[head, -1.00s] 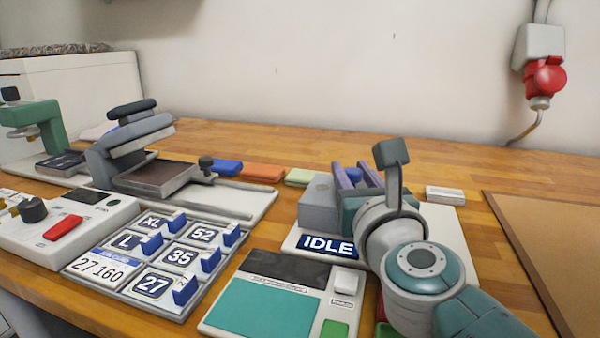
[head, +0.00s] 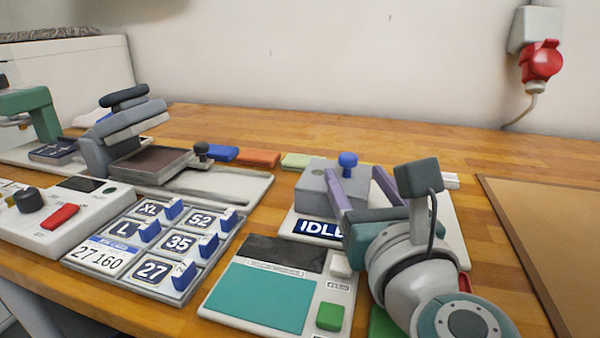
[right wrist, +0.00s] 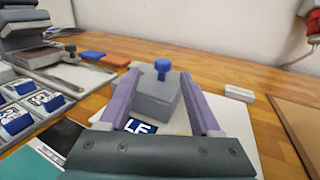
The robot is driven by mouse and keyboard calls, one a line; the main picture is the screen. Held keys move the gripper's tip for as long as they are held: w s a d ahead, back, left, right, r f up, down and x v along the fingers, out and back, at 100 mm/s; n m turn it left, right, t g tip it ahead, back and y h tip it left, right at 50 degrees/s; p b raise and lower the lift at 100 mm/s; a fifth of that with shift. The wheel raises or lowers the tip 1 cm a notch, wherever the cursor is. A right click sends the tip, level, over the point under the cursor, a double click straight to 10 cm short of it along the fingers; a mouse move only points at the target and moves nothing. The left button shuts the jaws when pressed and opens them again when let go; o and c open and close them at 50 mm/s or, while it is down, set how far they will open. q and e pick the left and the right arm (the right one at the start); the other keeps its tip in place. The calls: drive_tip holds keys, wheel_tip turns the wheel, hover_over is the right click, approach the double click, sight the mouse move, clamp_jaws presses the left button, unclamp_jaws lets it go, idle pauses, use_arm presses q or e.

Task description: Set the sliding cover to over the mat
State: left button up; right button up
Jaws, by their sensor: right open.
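The sliding cover appears to be the grey block (head: 316,184) with a blue knob (head: 347,160) on top. It sits on a pale base plate (head: 452,226) with a blue IDLE label (head: 316,229) at its front. In the right wrist view the block (right wrist: 152,100) and knob (right wrist: 162,67) lie just ahead, between the lines of the fingers. My right gripper (head: 362,182) is open, its purple fingers apart and nothing held; it also shows in the right wrist view (right wrist: 158,84). It hides part of the plate. I cannot make out a mat on it. My left gripper is out of view.
A device with a teal panel (head: 258,296) and green button (head: 330,316) stands in front. Left are a tray of size tags (head: 132,226), a control box (head: 25,230) and a press (head: 130,130). A brown board (head: 560,230) lies right. The bench behind is mostly clear.

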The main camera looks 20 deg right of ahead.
drive_tip(key=shift+s+a, duration=0.15)
drive_tip(key=shift+s, duration=0.65)
drive_tip(key=shift+s+a, duration=0.1)
drive_tip(key=shift+s, duration=0.65)
drive_tip(key=s+a+r+n+g+y+p, duration=0.25)
drive_tip(key=a+n+y+p, duration=0.2)
drive_tip(key=n, duration=0.65)
drive_tip(key=s+a+r+n+g+y+p, duration=0.2)
drive_tip(key=s+a+r+n+y+p, duration=0.25)
drive_tip(key=n, duration=0.75)
drive_tip(key=s+d+n+g+h+p, duration=0.3)
drive_tip(key=s+d+n+g, duration=0.2)
drive_tip(key=s+n, duration=0.3)
drive_tip(key=s+d+n+g+h+p, duration=0.3)
drive_tip(key=s+d+n+g+p, duration=0.15)
drive_tip(key=s+n, duration=0.3)
wheel_tip(320, 180, up, 37)
drive_tip(key=d+n+p, duration=0.1)
drive_tip(key=p, duration=3.5)
drive_tip(key=shift+s+p, duration=0.4)
